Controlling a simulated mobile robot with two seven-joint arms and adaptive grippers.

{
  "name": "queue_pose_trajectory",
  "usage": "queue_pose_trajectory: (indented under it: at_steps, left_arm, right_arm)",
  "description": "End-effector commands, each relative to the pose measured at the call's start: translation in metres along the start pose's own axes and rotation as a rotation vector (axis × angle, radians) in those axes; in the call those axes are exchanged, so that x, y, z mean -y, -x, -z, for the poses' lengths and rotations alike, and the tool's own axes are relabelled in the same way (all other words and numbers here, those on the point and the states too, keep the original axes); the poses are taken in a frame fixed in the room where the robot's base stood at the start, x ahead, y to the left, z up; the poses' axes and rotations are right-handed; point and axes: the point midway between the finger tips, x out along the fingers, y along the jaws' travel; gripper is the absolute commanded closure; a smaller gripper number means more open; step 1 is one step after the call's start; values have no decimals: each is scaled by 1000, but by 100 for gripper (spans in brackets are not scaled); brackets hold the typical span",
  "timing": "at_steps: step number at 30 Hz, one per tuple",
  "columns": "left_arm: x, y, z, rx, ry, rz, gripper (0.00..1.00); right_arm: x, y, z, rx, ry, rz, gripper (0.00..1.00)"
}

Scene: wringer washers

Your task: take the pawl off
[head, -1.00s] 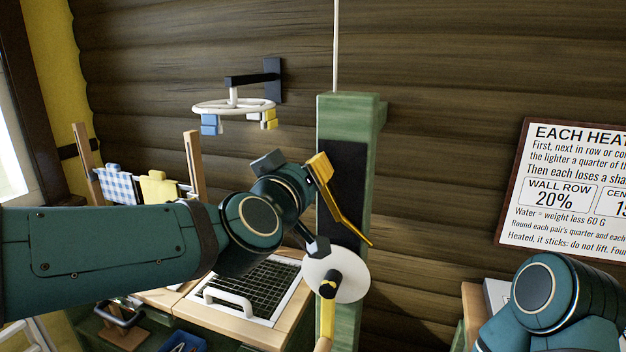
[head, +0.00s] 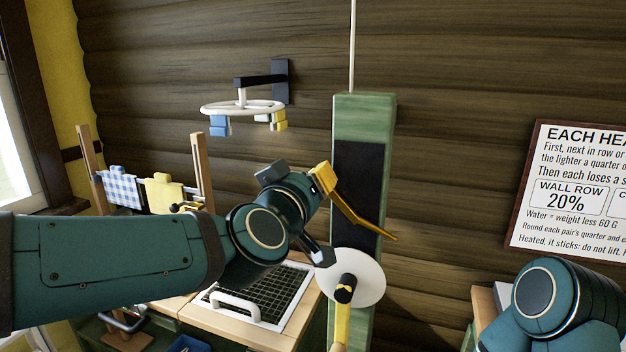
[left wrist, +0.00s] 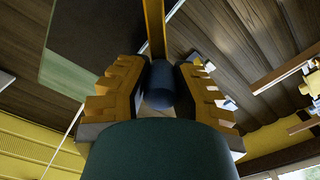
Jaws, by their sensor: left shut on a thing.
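My left gripper (left wrist: 158,88) is shut on a dark blue cylindrical grip (left wrist: 160,85), which sits between its ridged yellow fingers in the left wrist view. A thin yellow bar, which I take for the pawl (head: 355,212), runs from the gripper down to the right across the post's dark plate (head: 358,180) in the head view. The bar also shows in the left wrist view (left wrist: 153,28). Whether it touches the post I cannot tell. A white disc (head: 372,285) with a dark hub and yellow crank arm (head: 342,322) is below it. My right gripper is out of view.
The green post (head: 365,105) stands before the log wall. A white ring hanger (head: 220,107) with clips is on the wall at left, above a rack with cloths (head: 162,192). A framed sign (head: 570,190) is at right. A grated board (head: 235,325) lies below my left arm.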

Motion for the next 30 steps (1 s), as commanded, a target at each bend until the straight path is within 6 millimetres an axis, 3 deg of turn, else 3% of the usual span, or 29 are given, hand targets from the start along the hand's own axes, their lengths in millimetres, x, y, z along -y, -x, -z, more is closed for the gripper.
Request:
queue_pose_trajectory:
  at_steps: [1,2,4,17,30]
  left_arm:
    - [3,0,4,-11,1,7,100]
    - [3,0,4,-11,1,6,65]
    - [2,0,4,-9,1,5,42]
    - [0,7,1,-2,0,1,42]
    - [1,82,2,-6,0,2,42]
  right_arm:
    - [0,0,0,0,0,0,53]
    - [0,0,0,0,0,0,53]
    - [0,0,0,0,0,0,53]
    - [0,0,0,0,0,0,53]
    - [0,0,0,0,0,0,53]
